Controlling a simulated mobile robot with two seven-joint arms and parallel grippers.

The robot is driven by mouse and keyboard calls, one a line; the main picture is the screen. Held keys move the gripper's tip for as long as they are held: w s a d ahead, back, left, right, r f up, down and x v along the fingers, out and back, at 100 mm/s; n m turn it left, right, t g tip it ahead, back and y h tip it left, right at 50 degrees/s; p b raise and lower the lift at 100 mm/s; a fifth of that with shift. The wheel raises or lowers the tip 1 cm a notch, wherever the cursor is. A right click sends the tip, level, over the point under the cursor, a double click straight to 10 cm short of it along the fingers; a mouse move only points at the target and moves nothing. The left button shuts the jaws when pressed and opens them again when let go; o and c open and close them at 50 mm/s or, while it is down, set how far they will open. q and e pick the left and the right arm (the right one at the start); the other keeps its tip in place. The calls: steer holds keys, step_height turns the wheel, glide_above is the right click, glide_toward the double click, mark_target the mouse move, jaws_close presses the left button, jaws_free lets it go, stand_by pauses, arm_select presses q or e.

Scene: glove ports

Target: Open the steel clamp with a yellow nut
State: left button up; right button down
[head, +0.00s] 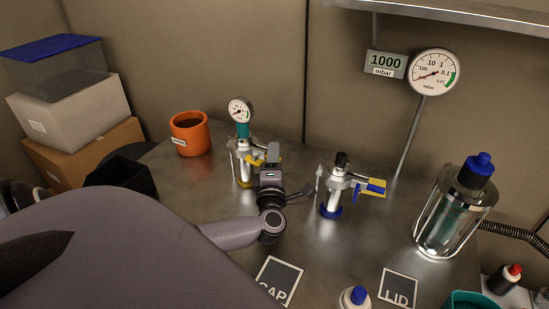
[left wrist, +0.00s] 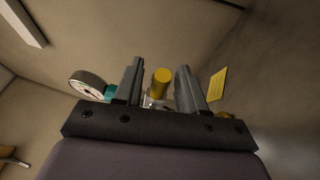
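In the head view a steel fitting (head: 235,150) stands on the bench under a teal-necked dial gauge (head: 240,110). Yellow parts (head: 257,161) of its clamp show beside my left gripper (head: 272,153), which partly hides the clamp. In the left wrist view the yellow nut (left wrist: 162,82) stands between the two fingers of my left gripper (left wrist: 160,85), with a gap visible on both sides. The fingers are open. The steel band of the clamp is mostly hidden behind the gripper. My right gripper is not in view.
A second fitting with blue and yellow parts (head: 335,190) stands to the right. An orange pot (head: 190,133) is behind left, a black bin (head: 122,178) at left. A glass vessel with a blue cap (head: 455,215) stands right. CAP (head: 278,280) and LID (head: 398,288) cards lie in front.

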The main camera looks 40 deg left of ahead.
arm_select(q)
jaws_close()
steer(key=shift+s, duration=0.1)
steer(key=s+a+m+t+h, duration=0.1)
steer(key=s+a+m+h, duration=0.1)
steer(key=s+m+h, duration=0.4)
steer(key=s+a+m+t+h, duration=0.2)
steer(key=s+m+h, duration=0.4)
steer(key=h, duration=0.7)
steer(key=shift+s+a+h+p, duration=0.25)
steer(key=shift+s+h+p, duration=0.05)
steer(key=shift+s, duration=0.55)
